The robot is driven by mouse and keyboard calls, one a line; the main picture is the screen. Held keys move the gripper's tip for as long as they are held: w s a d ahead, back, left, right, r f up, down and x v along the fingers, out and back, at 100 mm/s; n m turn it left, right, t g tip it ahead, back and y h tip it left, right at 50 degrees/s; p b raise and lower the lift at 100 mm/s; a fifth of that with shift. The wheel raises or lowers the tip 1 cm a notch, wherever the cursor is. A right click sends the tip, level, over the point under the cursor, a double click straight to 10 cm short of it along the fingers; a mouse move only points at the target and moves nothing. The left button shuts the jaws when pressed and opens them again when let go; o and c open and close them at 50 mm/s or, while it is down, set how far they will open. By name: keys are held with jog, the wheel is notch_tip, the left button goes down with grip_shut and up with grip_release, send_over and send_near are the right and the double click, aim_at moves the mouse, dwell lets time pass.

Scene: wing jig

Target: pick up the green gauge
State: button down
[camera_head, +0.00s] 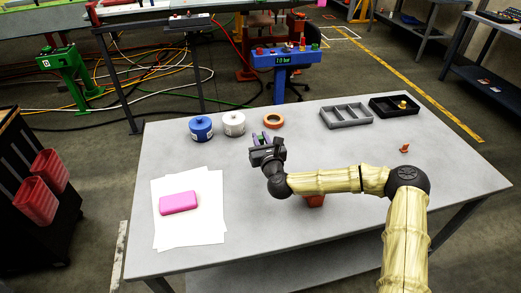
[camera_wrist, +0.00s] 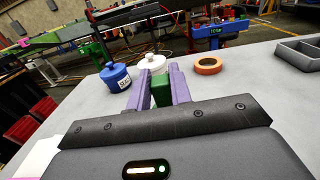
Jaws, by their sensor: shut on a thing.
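My gripper (camera_head: 261,139) is over the middle of the grey table. Its two purple fingers show in the wrist view (camera_wrist: 159,80), closed on the green gauge (camera_wrist: 160,93), a dark green block between them. In the head view only a little green shows at the fingers, and my wrist hides most of the gauge. I cannot tell whether the gauge touches the table.
On the table (camera_head: 300,225) are a blue jar (camera_head: 201,129), white jar (camera_head: 234,124), orange tape roll (camera_head: 273,120), grey divided tray (camera_head: 346,116), black tray (camera_head: 394,106), and pink block (camera_head: 178,203) on white paper. A reddish-orange thing (camera_head: 314,201) sits partly under my arm.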

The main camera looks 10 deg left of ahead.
notch_tip(320, 180, up, 3)
jog(key=shift+r, duration=0.15)
dwell(0.5)
